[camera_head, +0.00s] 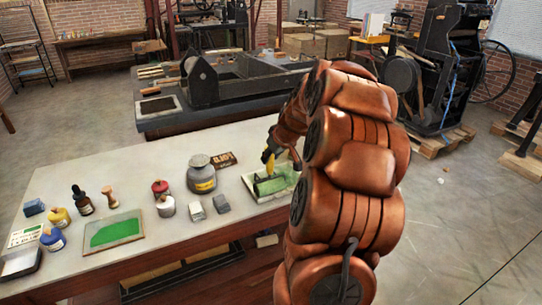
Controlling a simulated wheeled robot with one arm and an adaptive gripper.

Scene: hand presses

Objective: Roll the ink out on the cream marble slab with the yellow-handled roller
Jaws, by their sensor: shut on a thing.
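The cream slab (247,183) lies near the right end of the long table, partly hidden behind my arm. Green ink covers part of its top. The roller's yellow handle (268,157) stands up over this slab, and its green-inked drum (269,186) is low at the slab, seemingly touching it. My gripper (271,149) is shut on the handle from above. Its fingers are small and dark here, and my arm hides part of the slab's right side.
Another slab with a green ink patch (114,231) lies to the left. Bottles stand at the far left.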

